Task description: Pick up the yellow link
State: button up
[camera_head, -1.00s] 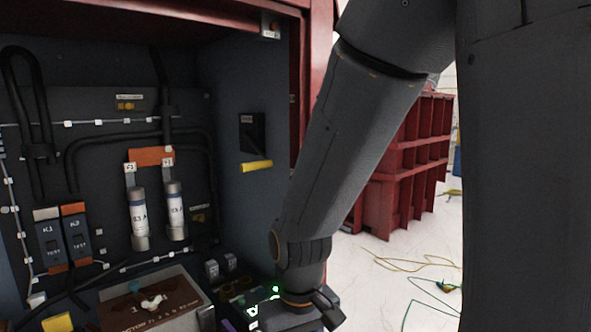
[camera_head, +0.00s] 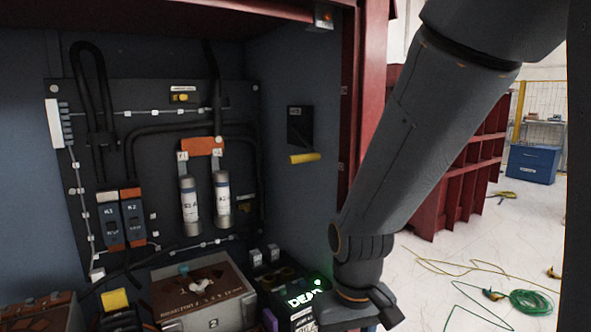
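I cannot tell for sure which yellow thing is the link. A yellow bar (camera_head: 305,158) sticks out below a black plate on the right inner wall of the cabinet. A yellow block (camera_head: 115,299) stands at the lower left of the cabinet floor. My arm comes down from the upper right, and its end (camera_head: 352,296) is at the bottom edge, right of the yellow block and below the yellow bar. It touches neither of them. The fingers of my gripper do not show, so I cannot see whether it is open or holds anything.
A brown-topped box (camera_head: 205,286) stands on the cabinet floor. A device with a lit green "DEAD" display (camera_head: 303,298) is left of my arm's end. Two cylindrical fuses (camera_head: 190,203) and two switches (camera_head: 121,217) are on the back panel. Coiled green cable (camera_head: 530,303) lies on the floor at right.

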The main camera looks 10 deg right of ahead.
aim_at(116, 302)
jog(key=u, duration=0.7)
jog(key=k, duration=0.35)
jog(key=u, duration=0.45)
jog(key=i, duration=0.5)
jog(key=u, duration=0.25)
jog(key=k, duration=0.45)
jog(key=u, duration=1.15)
jog(key=i, duration=1.05)
jog(key=z, duration=0.85)
